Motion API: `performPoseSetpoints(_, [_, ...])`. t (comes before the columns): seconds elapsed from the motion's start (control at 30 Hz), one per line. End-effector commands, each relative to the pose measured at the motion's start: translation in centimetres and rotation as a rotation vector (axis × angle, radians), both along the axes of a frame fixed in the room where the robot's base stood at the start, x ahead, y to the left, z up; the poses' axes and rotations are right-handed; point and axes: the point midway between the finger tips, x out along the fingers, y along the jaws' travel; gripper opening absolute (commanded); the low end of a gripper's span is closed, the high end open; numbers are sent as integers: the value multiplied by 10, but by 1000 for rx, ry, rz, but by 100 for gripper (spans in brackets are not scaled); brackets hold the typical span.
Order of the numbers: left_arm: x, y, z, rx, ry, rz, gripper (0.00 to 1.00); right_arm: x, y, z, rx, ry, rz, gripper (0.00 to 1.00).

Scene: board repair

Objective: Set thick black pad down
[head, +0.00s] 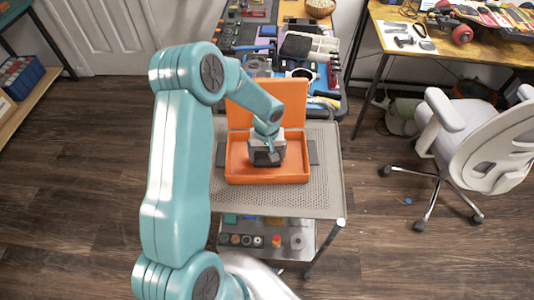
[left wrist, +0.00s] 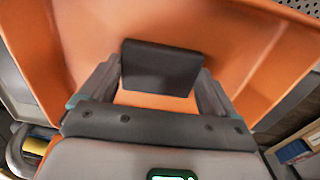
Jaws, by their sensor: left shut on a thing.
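My left gripper (head: 266,158) is over the open orange box (head: 296,176) in the head view. It points down into the box, and the arm and wrist hide part of the box floor. In the left wrist view the thick black pad (left wrist: 162,68) sits between the two fingers of my left gripper (left wrist: 160,82), which is shut on it. The orange box (left wrist: 240,40) surrounds the pad in that view. I cannot tell whether the pad touches the box floor. My right gripper is not in view.
The box stands on a grey perforated cart top (head: 320,200), with its orange lid (head: 290,95) raised at the back. A cluttered workbench (head: 270,65) lies behind. A white chair (head: 490,150) stands at the right. The cart's lower shelf (head: 300,225) holds several small parts.

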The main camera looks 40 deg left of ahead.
Motion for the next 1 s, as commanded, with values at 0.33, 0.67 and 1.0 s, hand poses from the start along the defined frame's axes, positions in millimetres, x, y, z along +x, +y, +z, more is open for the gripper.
performPoseSetpoints(0.33, [0, 0, -2, 0, 0, 0, 100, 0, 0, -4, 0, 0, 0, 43])
performPoseSetpoints(0.67, [1, 0, 5, 1, -1, 0, 100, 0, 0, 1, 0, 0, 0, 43])
performPoseSetpoints(1.0, [1, 0, 79, 2, -5, -1, 100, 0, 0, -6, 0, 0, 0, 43])
